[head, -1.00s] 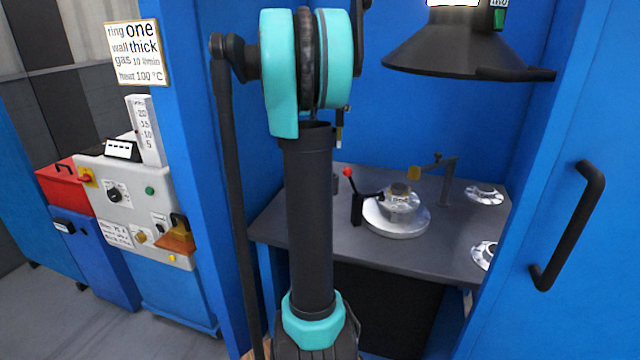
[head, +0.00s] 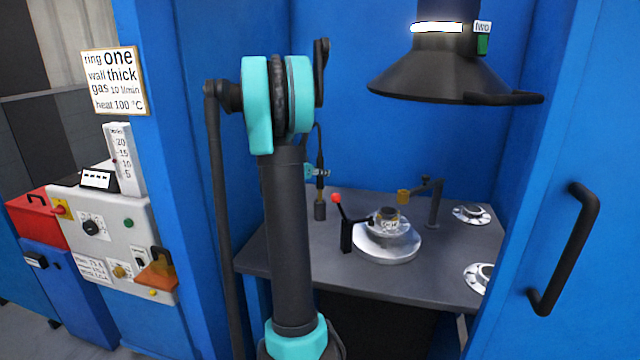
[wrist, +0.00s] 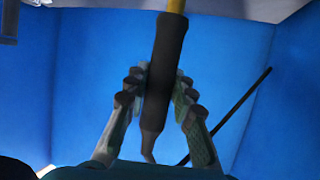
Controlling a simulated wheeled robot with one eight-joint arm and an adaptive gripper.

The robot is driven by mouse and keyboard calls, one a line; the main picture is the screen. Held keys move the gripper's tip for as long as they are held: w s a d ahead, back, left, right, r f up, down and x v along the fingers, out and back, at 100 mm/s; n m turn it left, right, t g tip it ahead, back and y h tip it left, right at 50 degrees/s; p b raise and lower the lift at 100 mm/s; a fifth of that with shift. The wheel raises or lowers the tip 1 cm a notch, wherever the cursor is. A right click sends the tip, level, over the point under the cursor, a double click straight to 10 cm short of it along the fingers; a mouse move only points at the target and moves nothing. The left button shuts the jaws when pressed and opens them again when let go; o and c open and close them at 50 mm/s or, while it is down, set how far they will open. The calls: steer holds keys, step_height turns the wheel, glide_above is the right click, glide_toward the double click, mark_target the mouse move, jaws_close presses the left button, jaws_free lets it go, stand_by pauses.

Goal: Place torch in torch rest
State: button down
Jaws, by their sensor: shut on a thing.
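The torch has a dark handle and a yellow tube; in the wrist view its handle (wrist: 163,75) lies between my gripper's fingers (wrist: 157,95). In the head view the torch (head: 320,157) hangs upright with its hose above and its thin yellow end down. My gripper (head: 318,173) is shut on the handle, partly hidden behind my arm. A dark upright cup on the table, apparently the torch rest (head: 320,212), is directly below the torch. The torch's lower end appears at the cup's mouth; I cannot tell whether it is inside.
A red-knobbed lever (head: 345,225) stands just right of the cup. Beyond it are a round metal fixture (head: 387,243) and a post (head: 435,205) with a brass-coloured piece. A dark hood (head: 445,75) hangs above. Flanged parts (head: 472,213) lie at the table's right.

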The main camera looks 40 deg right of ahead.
mark_target(318, 182)
steer(key=shift+f, duration=2.2)
steer(key=c, duration=1.3)
jaws_free()
steer(key=v, duration=1.2)
steer(key=s+a+f+n+y, duration=0.4)
steer(key=s+a, duration=0.4)
steer(key=a, duration=0.3)
steer(key=s+a+f+n+y, duration=0.4)
steer(key=s+a+f, duration=0.3)
steer(key=a, duration=0.4)
steer(key=s+a+f+n+y, duration=0.4)
steer(key=s+a+f+n, duration=0.2)
steer(key=s+a, duration=0.4)
steer(key=shift+a+f+y, duration=0.25)
steer(key=shift+a+y, duration=0.15)
steer(key=shift+a, duration=0.1)
